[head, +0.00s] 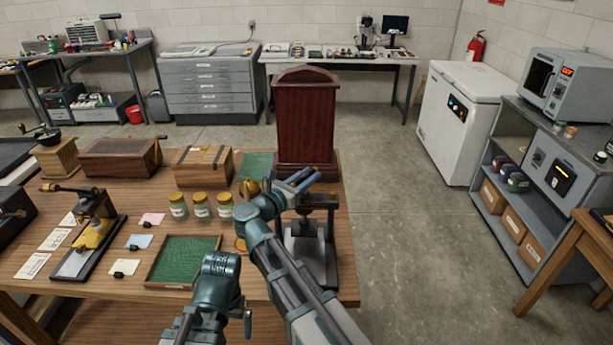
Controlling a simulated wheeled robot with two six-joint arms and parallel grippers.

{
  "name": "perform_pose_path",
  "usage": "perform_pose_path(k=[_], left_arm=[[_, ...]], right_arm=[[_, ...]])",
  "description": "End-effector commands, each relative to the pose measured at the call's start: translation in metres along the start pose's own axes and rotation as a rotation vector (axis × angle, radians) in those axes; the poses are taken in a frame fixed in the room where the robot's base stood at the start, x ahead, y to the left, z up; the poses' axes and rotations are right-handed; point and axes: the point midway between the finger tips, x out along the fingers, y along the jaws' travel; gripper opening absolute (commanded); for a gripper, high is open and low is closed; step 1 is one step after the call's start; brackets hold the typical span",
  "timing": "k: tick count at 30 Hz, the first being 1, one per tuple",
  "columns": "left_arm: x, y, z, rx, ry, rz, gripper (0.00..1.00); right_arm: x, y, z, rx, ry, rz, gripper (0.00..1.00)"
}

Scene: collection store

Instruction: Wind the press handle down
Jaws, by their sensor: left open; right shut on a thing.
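The press (318,230) is a dark iron frame at the front right of the wooden table, with a pale grey base or plate low inside it. My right arm crosses in front of its left side. My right gripper (313,176) is at the top of the press, its two blue-grey fingers pointing right and shut on the press handle. The handle is mostly hidden by the fingers, so its angle cannot be told. My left gripper (247,320) is low at the front of the table, left of my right arm, open and clear of the press; its fingers show only partly.
A tall dark red wooden case (305,115) stands just behind the press. Several glass jars (201,207) and a green-lined tray (184,259) lie to the left. A small brass press (92,228) stands further left. The floor right of the table is clear.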

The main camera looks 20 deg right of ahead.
Motion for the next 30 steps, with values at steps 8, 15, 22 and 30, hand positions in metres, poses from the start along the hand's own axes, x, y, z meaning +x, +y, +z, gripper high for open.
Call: perform_pose_path(k=[8,15,22,30], left_arm=[[0.000,0.000,0.000,0.000,0.000,0.000,1.00],[0.000,0.000,0.000,0.000,0.000,0.000,1.00],[0.000,0.000,0.000,0.000,0.000,0.000,1.00],[0.000,0.000,0.000,0.000,0.000,0.000,1.00]], right_arm=[[0.002,0.002,0.001,0.000,-0.001,-0.259,0.00],[0.001,-0.004,0.001,0.000,-0.002,-0.456,0.00],[-0.001,-0.008,0.001,0.000,-0.002,-0.591,0.00],[-0.002,-0.011,0.001,0.000,-0.003,-0.676,0.00]])
